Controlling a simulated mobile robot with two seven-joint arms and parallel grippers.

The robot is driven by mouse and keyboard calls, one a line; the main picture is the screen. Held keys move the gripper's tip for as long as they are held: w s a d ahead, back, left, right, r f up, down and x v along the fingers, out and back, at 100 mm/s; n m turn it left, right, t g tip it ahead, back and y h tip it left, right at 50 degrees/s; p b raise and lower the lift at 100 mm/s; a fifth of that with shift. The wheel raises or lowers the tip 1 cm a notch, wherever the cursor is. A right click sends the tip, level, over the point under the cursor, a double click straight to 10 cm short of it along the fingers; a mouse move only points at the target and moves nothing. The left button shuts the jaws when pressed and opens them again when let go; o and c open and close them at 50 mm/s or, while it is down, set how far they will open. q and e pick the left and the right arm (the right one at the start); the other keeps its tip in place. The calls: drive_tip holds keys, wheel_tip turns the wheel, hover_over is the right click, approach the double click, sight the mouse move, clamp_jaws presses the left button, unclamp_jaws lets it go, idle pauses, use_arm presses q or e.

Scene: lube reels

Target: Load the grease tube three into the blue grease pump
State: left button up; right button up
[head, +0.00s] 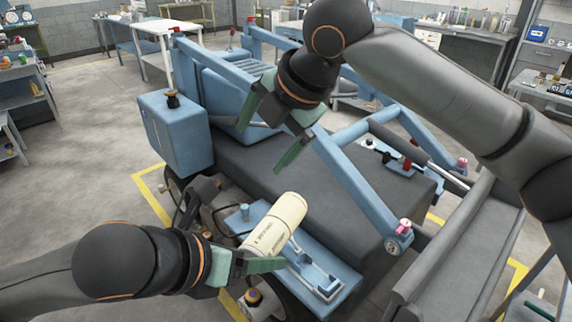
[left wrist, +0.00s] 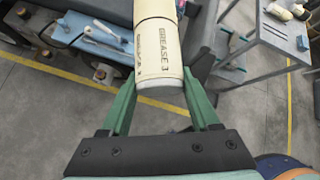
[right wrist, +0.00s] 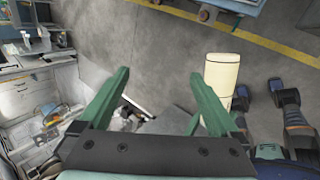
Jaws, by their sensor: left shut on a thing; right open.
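A cream tube (head: 280,219) is held by my left gripper (head: 254,252), tilted, over the blue tray (head: 322,257) at the vehicle's side. In the left wrist view the tube (left wrist: 160,55) is marked GREASE 3 and sits between the two fingers; a seam crosses it and its far end is cut off by the frame. My right gripper (head: 272,130) is open and empty above the vehicle's dark deck. In the right wrist view a cream cylinder (right wrist: 221,75) shows beside one finger; I cannot tell what it is. I cannot clearly make out the blue grease pump.
The blue vehicle frame (head: 350,185) and a blue box (head: 178,135) stand around the dark deck (head: 235,165). A grey table (head: 455,255) is at the right. Metal parts lie on the blue tray. Open floor with yellow lines lies to the left.

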sight(268, 223)
drive_tip(key=s+d+r+n+g+h, duration=0.1)
drive_tip(key=s+d+n+g+h, duration=0.2)
drive_tip(key=s, duration=0.5)
drive_tip(key=shift+m+y, duration=0.3)
drive_tip(key=shift+y, duration=0.1)
drive_tip(key=x, duration=0.7)
drive_tip(key=s+x, duration=0.1)
drive_tip(key=x, duration=0.3)
drive_tip(key=shift+w+d+f, duration=0.1)
drive_tip(key=shift+d+f, duration=0.2)
drive_tip(key=shift+f, duration=0.15)
use_arm(q)
drive_tip(key=shift+s+d, duration=0.15)
drive_tip(key=shift+d, duration=0.05)
use_arm(e)
drive_tip(key=shift+a+r, duration=0.15)
drive_tip(key=c, duration=1.5)
use_arm(q)
drive_tip(key=o, duration=1.2)
use_arm(e)
clamp_jaws()
use_arm(q)
drive_tip(key=o, duration=0.3)
drive_tip(key=shift+a, duration=0.15)
drive_tip(key=shift+f, duration=0.1)
